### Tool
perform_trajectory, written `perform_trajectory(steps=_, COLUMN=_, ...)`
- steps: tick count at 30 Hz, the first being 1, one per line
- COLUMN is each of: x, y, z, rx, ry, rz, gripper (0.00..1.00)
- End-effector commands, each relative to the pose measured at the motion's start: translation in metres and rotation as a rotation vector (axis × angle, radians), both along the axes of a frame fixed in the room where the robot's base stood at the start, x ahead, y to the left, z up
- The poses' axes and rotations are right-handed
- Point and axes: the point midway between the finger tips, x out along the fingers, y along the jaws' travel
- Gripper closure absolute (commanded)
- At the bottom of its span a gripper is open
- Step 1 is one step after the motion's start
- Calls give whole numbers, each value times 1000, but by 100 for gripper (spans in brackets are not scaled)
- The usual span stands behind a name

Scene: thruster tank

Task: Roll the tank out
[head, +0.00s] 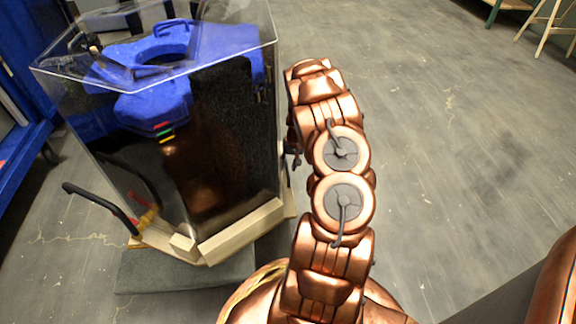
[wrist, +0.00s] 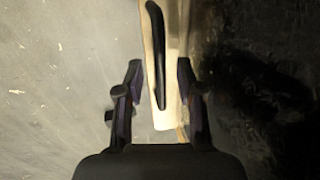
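The tank (head: 221,120) is a clear-walled box with a blue thruster unit (head: 150,75) inside. It stands upright on a pale wooden base (head: 240,231) at the left of the head view. A black bar handle (head: 100,208) sticks out from its left side. In the wrist view another black handle (wrist: 157,50) runs along a pale wooden strip (wrist: 167,115) beside the tank's dark wall (wrist: 265,90). My gripper (wrist: 159,68) is open, one finger on each side of the strip and handle. I cannot tell whether the fingers touch them. In the head view my gripper is hidden behind my arm.
A dark grey slab (head: 185,272) lies low under the tank's front. A blue cabinet (head: 25,100) stands close on the tank's left. The concrete floor (head: 450,130) is clear to the right, with wooden stand legs (head: 545,25) at the far right.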

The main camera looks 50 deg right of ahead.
Motion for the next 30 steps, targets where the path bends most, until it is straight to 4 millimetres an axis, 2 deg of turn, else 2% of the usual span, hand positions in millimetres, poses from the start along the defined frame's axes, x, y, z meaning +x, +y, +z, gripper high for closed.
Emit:
perform_trajectory(steps=2, x=0, y=0, z=0, rx=0, ry=0, rz=0, gripper=63)
perform_trajectory(steps=13, x=0, y=0, z=0, rx=1, ry=1, rz=1, gripper=100)
perform_trajectory(steps=30, x=0, y=0, z=0, rx=1, ry=1, rz=1, gripper=100)
